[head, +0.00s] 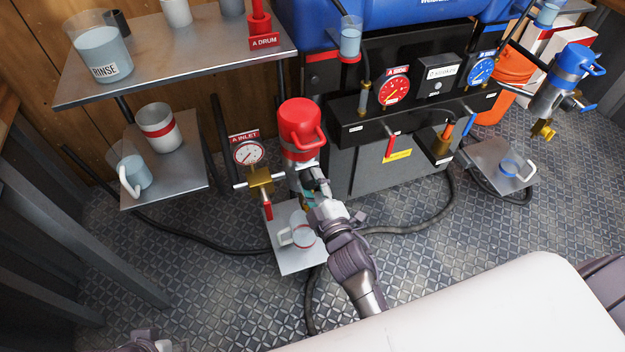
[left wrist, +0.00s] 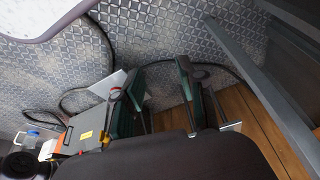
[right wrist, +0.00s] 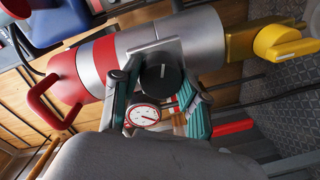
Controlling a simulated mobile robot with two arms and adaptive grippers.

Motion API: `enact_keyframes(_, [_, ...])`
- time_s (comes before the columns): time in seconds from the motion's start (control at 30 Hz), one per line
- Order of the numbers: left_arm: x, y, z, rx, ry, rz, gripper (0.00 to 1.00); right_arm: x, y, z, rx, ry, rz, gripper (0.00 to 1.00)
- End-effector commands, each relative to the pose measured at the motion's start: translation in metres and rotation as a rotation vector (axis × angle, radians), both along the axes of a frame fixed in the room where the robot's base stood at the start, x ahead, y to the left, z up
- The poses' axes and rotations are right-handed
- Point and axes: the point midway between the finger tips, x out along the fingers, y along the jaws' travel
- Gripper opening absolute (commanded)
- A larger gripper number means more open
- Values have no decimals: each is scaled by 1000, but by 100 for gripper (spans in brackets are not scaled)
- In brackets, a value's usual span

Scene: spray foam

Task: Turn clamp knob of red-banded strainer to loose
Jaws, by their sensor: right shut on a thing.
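The red-banded strainer (head: 303,140) stands near the middle of the head view, with a red capped top and handle and a metal body. It fills the upper part of the right wrist view (right wrist: 97,65), with its black round clamp knob (right wrist: 163,78) facing the camera. My right gripper (head: 313,190) is at the strainer's front side. Its green-padded fingers (right wrist: 163,98) lie on both sides of the knob and are shut on it. My left gripper (left wrist: 158,85) is open and empty, pointing over the floor; the head view shows only a bit of that arm at the bottom left.
The A INLET gauge (head: 248,152) and a brass valve (head: 262,182) with a red handle sit just left of the strainer. A tray (head: 287,262) with a clear cup is below. A blue-banded strainer (head: 570,75) is at far right. Black hoses (head: 215,245) cross the floor.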

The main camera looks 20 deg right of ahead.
Motion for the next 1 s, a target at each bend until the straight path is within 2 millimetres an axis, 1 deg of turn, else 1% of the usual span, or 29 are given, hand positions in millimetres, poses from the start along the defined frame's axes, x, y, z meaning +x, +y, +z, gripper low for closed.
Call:
enact_keyframes(0.03, [0,0,4,0,-1,0,40,0,0,1,30,3,0,9])
enact_keyframes(0.1, [1,0,6,0,-2,0,40,0,0,1,66,5,0,9])
enact_keyframes(0.2, [5,-1,-9,0,9,-1,40,0,0,0,108,6,0,9])
enact_keyframes(0.43, [9,-2,-22,-1,12,-1,40,0,0,-1,161,7,-1,9])
enact_keyframes(0.9, [10,-2,-25,0,12,-2,40,0,0,-1,174,9,-1,9])
enact_keyframes(0.93, [10,-2,-25,-1,11,-1,40,0,0,-1,174,9,-1,49])
enact_keyframes(1.0, [10,-2,-25,0,11,-1,40,0,0,-1,174,8,0,61])
